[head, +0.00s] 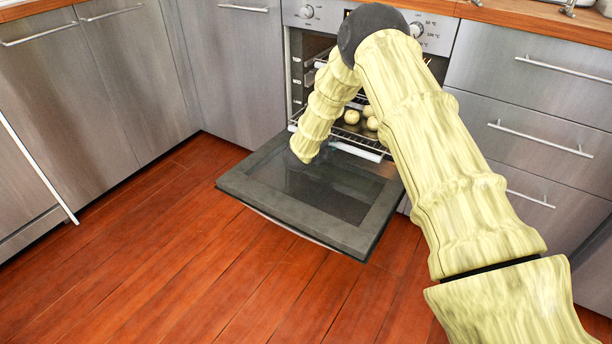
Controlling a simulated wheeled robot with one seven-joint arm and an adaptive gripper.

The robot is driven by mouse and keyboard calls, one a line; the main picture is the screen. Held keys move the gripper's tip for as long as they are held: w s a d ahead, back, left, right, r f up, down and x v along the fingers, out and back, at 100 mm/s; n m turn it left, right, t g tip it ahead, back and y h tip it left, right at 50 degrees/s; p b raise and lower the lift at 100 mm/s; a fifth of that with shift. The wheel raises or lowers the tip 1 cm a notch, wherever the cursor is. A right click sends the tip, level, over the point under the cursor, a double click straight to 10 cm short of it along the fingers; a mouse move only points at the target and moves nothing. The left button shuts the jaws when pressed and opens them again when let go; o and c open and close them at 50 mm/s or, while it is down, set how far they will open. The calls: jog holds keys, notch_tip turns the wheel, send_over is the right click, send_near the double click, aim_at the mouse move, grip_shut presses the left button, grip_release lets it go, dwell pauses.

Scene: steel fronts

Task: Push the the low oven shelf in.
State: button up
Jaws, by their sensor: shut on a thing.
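The low oven shelf (364,139) is a wire rack inside the open oven in the head view. Several pale round items (351,117) rest at its level. My forearm reaches down across the left of the oven opening, over the lowered door (345,232), and covers part of the shelf. My gripper's fingers do not show; they are hidden beyond the end of the arm. How far the shelf stands out is hard to tell.
The oven door lies open and level above the red wooden floor (170,270). Steel cabinet fronts (235,75) stand to the left, and steel drawers with bar handles (540,138) to the right. Oven knobs (307,12) sit above the opening. The floor in front is clear.

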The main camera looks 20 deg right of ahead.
aim_at(346, 127)
jog(key=shift+w+d+b, duration=0.6)
jog(key=shift+w+d, duration=1.2)
jog(key=shift+d, duration=0.5)
jog(key=shift+w+d+b, duration=0.55)
jog(key=shift+w+d, duration=1.2)
jog(key=shift+d, duration=0.5)
jog(key=shift+w+d+b, duration=0.6)
jog(key=shift+w+d, duration=1.2)
jog(key=shift+d, duration=0.5)
jog(key=shift+w+d+f+b, duration=0.1)
jog(key=shift+w+d+b, duration=0.25)
jog(key=shift+w+d, duration=0.35)
jog(key=o, duration=0.9)
jog(key=shift+d, duration=0.1)
jog(key=shift+s, duration=0.1)
jog(key=shift+p+v, duration=0.6)
jog(key=shift+v, duration=0.3)
jog(key=shift+s+a+f+p, duration=0.1)
jog(key=shift+s+a+p, duration=0.5)
jog(key=shift+s+a, duration=0.35)
jog(key=shift+s+a+f+p, duration=0.1)
jog(key=shift+s+a+p, duration=0.5)
jog(key=shift+a, duration=0.55)
